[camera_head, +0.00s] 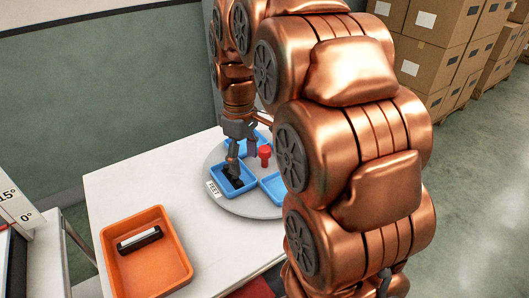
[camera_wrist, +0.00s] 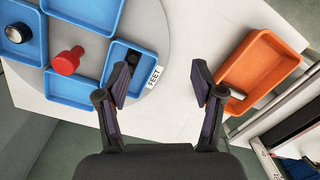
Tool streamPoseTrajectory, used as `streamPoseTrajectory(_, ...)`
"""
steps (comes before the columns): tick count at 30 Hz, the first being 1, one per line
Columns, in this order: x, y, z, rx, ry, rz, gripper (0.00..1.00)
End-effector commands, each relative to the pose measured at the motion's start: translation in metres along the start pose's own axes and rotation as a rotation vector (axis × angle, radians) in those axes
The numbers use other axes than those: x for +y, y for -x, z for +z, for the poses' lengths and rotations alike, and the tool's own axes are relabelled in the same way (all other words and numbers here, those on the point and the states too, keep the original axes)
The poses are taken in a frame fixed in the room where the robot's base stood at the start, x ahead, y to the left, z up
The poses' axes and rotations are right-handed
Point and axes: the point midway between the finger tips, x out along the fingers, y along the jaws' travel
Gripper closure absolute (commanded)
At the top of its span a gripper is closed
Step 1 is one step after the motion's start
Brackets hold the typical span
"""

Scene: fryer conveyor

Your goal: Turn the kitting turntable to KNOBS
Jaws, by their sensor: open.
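The kitting turntable is a round grey disc (camera_head: 250,208) on the white table, also in the wrist view (camera_wrist: 153,30). It carries several blue trays and a red upright handle (camera_head: 265,152), seen in the wrist view (camera_wrist: 67,61) left of my fingers. The rim label reading FEET (camera_head: 213,190) faces the orange bin side; in the wrist view (camera_wrist: 154,77) it lies between my fingers. The FEET tray (camera_wrist: 118,57) holds black parts, partly hidden by a finger. I see no KNOBS label. My gripper (camera_wrist: 162,78) is open and empty above the disc's edge.
An orange bin (camera_head: 120,232) with a black-and-white part (camera_head: 139,240) stands on the table, left of the turntable in the head view. A blue tray (camera_wrist: 20,30) holds a dark, silver-topped round part. My arm hides the turntable's right side. Boxes (camera_head: 440,40) are stacked behind.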

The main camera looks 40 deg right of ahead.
Motion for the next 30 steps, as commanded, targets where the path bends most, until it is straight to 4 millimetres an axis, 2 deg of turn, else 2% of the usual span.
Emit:
streamPoseTrajectory(1, 0.018, -0.005, -0.007, 0.005, 0.019, 0.003, 0.33)
streamPoseTrajectory(9, 0.102, -0.016, -0.032, 0.028, 0.162, 0.023, 0.33)
streamPoseTrajectory(15, 0.153, -0.025, -0.038, 0.038, 0.245, 0.041, 0.33)
streamPoseTrajectory(21, 0.176, -0.03, -0.039, 0.041, 0.288, 0.049, 0.33)
streamPoseTrajectory(26, 0.179, -0.036, -0.039, 0.041, 0.295, 0.049, 0.33)
streamPoseTrajectory(30, 0.18, -0.05, -0.04, 0.042, 0.294, 0.051, 0.33)
